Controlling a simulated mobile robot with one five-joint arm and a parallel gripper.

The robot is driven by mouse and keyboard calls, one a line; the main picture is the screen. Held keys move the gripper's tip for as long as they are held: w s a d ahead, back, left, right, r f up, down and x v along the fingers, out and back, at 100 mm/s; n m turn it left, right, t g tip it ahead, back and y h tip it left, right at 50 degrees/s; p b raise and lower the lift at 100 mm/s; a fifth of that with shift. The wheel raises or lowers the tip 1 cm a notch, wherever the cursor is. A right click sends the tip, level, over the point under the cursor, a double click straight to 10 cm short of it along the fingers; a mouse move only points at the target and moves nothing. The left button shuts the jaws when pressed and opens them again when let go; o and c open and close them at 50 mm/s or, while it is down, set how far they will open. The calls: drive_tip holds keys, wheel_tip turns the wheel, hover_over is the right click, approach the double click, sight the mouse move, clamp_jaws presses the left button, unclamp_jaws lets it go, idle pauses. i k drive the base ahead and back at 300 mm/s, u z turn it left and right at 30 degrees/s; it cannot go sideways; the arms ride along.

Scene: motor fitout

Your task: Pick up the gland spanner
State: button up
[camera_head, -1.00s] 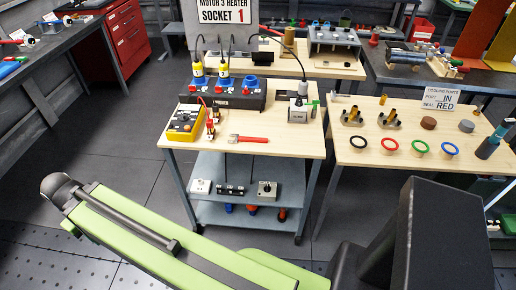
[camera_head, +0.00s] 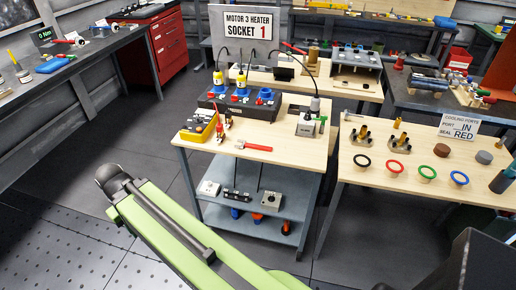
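A red-handled tool (camera_head: 253,147) with a pale metal head at its left end lies flat near the front edge of the middle wooden-topped trolley (camera_head: 276,137). It looks like the gland spanner, though the head is too small to read clearly. Another red-handled tool (camera_head: 294,47) shows at the back bench, partly hidden, and I cannot tell its kind. My green arm crosses the lower left, well in front of the trolley and apart from the tool. My gripper does not show in this view.
On the trolley stand a yellow box (camera_head: 199,128), a dark socket block (camera_head: 240,103) and a grey unit (camera_head: 306,124) with a cable. The right table (camera_head: 380,182) holds coloured rings, pegs and a sign (camera_head: 459,127). Floor is clear left of the trolley.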

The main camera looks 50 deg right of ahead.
sight(266, 148)
drive_tip(key=z, duration=0.05)
drive_tip(key=i, duration=0.9)
drive_tip(key=u, duration=0.1)
